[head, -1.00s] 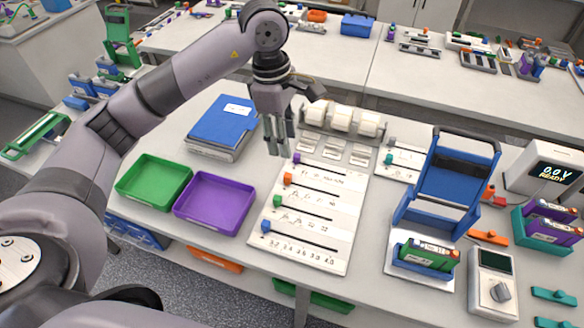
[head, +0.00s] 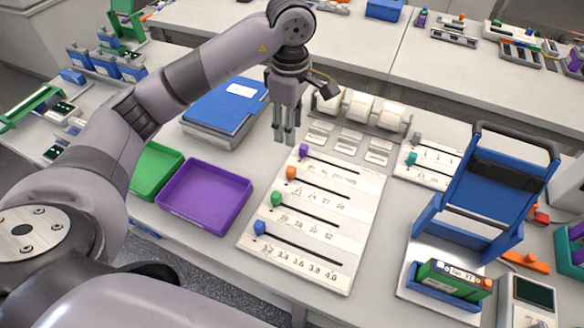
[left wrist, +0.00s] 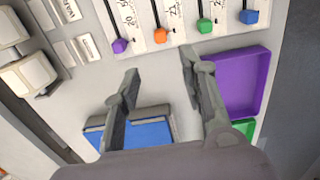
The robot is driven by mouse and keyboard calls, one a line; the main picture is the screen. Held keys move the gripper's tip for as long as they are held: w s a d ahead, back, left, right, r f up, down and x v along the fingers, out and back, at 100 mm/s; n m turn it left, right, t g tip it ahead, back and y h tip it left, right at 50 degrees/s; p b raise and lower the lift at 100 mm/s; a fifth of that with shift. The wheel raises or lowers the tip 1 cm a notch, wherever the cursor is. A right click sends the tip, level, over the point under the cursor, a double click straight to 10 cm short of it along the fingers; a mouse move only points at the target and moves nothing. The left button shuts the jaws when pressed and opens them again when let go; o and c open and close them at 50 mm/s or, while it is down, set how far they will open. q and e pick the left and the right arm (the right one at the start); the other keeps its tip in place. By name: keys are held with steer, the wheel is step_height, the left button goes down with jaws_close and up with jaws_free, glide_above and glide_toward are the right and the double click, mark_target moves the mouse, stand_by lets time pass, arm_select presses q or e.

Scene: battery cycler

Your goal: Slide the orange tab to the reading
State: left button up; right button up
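The orange tab (head: 291,173) sits at the left end of the second slot from the top on the white slider board (head: 345,235). It also shows in the left wrist view (left wrist: 160,35). The purple tab (head: 304,151), green tab (head: 277,198) and blue tab (head: 260,227) also sit at the left ends of their slots. My left gripper (head: 284,138) hangs above the table, just beyond the board's upper left corner and apart from the tabs. In the left wrist view (left wrist: 158,82) its two fingers are spread with nothing between them. My right gripper is in neither view.
A purple tray (head: 205,196) and green tray (head: 153,168) lie left of the board. Blue binders (head: 226,108) lie behind them. Label rolls (head: 358,106) stand behind the board. A blue stand (head: 480,190) with a green battery pack (head: 452,278) stands to the right.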

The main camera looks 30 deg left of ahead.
mark_target(291, 169)
arm_select(q)
step_height(291, 169, down, 14)
steer(key=p, duration=0.3)
steer(key=shift+s+f, duration=0.1)
steer(key=shift+f, duration=0.4)
steer(key=shift+c, duration=0.2)
jaws_close()
